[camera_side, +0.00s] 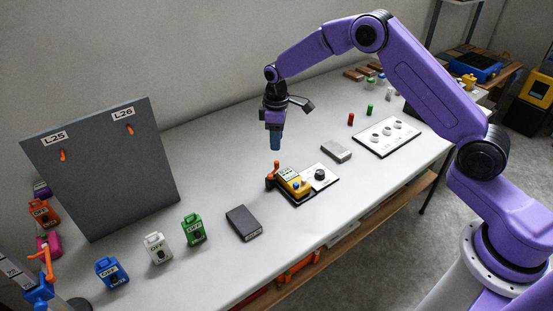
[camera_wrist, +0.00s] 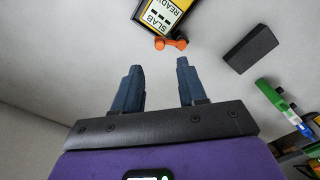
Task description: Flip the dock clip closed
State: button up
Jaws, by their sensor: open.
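A yellow device (camera_side: 294,184) with a white screen sits on a black dock base (camera_side: 301,201) near the middle of the table. The orange dock clip (camera_side: 272,173) stands up at the device's left end. In the wrist view the clip (camera_wrist: 170,43) shows at the near end of the yellow device (camera_wrist: 164,14), whose screen reads "SLAB READY". My gripper (camera_side: 276,147) is above the table, apart from the clip and higher than it. Its two blue fingers (camera_wrist: 159,66) are spread and empty, with the clip beyond their tips in the wrist view.
A dark slab (camera_side: 244,223) lies left of the dock and a grey block (camera_side: 336,151) behind it. Green (camera_side: 194,230), white (camera_side: 158,248) and blue (camera_side: 112,272) tagged devices stand farther left, before a grey panel (camera_side: 100,170).

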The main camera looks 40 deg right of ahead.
aim_at(277, 162)
notch_tip(277, 162, down, 9)
jog(key=shift+r, duration=0.2)
dwell(0.3)
grip_shut()
